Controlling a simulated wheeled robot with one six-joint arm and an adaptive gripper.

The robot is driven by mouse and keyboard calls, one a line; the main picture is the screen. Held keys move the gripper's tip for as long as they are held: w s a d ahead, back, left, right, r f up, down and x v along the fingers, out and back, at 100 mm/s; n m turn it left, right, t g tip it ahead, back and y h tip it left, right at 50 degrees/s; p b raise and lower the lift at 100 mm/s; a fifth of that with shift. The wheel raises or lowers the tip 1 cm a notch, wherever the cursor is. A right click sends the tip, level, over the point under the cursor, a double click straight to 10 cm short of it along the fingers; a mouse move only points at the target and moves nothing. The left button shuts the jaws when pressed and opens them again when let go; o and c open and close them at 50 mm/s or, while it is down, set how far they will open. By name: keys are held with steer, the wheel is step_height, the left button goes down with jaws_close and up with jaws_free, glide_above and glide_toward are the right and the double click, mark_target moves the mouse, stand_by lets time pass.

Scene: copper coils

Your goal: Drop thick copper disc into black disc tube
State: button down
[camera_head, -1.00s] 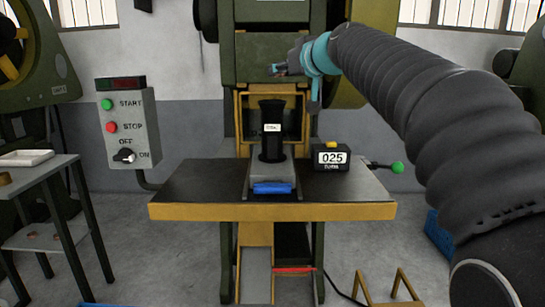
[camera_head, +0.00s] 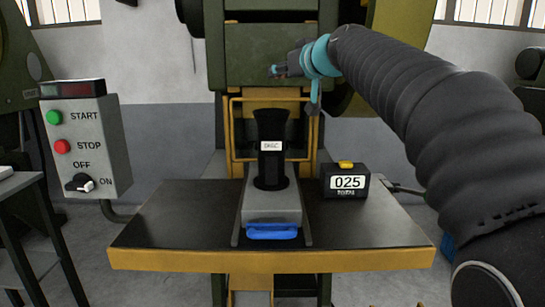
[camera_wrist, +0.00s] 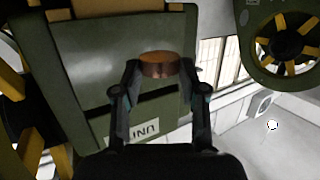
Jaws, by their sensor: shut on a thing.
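A thick copper disc (camera_wrist: 158,66) sits between the fingertips of my gripper (camera_wrist: 157,72) in the wrist view; the gripper is shut on it. In the head view my gripper (camera_head: 276,71) is held up in front of the green press, above the tube and apart from it. The disc is too small to make out clearly there. The black disc tube (camera_head: 270,170), with a white label and a flared top, stands upright on a grey block (camera_head: 273,207) on the press table. The inside of the tube is hidden.
A blue handle (camera_head: 271,231) is at the block's front. A counter box (camera_head: 345,181) reading 025 stands right of the tube. The dark press table (camera_head: 180,222) has a yellow front edge. A control box (camera_head: 87,150) with START and STOP buttons is at left. The table's left part is clear.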

steer(key=b, duration=0.3)
glide_above(283, 123)
steer(key=f, duration=0.5)
steer(key=shift+w, duration=0.3)
steer(key=shift+r, duration=0.1)
steer(key=c, duration=0.6)
jaws_free()
steer(key=shift+o, duration=0.2)
steer(key=v, duration=1.2)
